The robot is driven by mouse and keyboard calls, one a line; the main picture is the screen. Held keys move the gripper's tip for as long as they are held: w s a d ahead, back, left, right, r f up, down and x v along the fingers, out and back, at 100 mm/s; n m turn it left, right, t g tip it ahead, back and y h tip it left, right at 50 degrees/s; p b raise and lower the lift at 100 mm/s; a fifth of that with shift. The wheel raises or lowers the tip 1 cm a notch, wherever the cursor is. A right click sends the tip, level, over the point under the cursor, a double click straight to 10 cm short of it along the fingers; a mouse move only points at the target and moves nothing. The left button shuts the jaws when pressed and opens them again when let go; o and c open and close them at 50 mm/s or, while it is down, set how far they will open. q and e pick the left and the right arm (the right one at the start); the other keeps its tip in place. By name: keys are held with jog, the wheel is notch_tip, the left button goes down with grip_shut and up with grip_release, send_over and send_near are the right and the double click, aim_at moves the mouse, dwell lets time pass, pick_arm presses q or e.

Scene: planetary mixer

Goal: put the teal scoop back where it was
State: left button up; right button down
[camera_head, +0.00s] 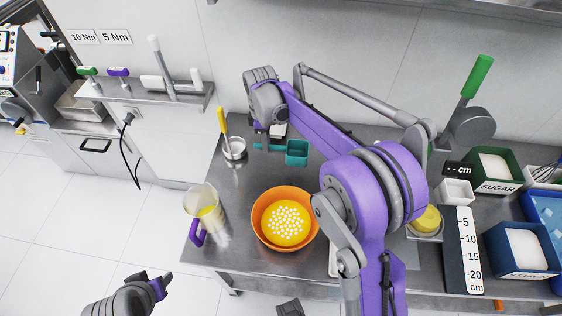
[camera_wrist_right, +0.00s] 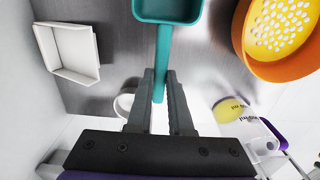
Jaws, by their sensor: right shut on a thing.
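The teal scoop (camera_head: 297,152) is at the back left of the steel table in the head view, its square cup open upward. In the right wrist view the scoop (camera_wrist_right: 167,10) is cut off by the top edge. Its handle runs between the fingers of my right gripper (camera_wrist_right: 160,85), which is shut on it. In the head view my right gripper (camera_head: 272,143) is partly hidden by its wrist. Whether the scoop touches the table is unclear. My left gripper (camera_head: 160,284) is at the bottom left, away from the table; its jaw state is unclear.
An orange bowl (camera_head: 260,229) with yellow content and white dots stands in front of the scoop. A pitcher (camera_head: 206,197) stands left, and a small cup (camera_head: 235,155) with a yellow-handled tool behind it. A white square dish (camera_wrist_right: 70,75) lies near my right gripper. Bins stand right.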

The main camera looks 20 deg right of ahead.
notch_tip(320, 180, down, 7)
jog(key=shift+f, duration=0.15)
dwell(0.4)
jog(key=shift+f, duration=0.15)
jog(key=c, duration=0.8)
grip_release()
